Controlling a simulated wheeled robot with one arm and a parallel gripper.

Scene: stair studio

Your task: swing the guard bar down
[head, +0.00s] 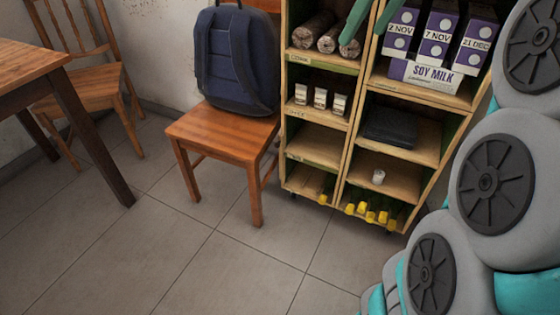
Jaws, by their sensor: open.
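A wooden shelf unit (350,120) with two columns of compartments stands at the upper right. Two green bar-like pieces (355,22) slant across its top part, one in front of the rolls and one by the cartons. I cannot tell whether either is the guard bar, and their upper ends are cut off by the picture edge. My arm fills the right side, in front of the shelf's right edge. My gripper is not in view.
The shelf holds soy milk cartons (440,32), rolls (318,32), small jars (320,98), a black box (390,127) and yellow-ended items (374,214). A chair (218,130) with a blue backpack (237,60) stands left of it. A table (25,68) and another chair (88,85) are farther left. The tiled floor (170,250) is clear.

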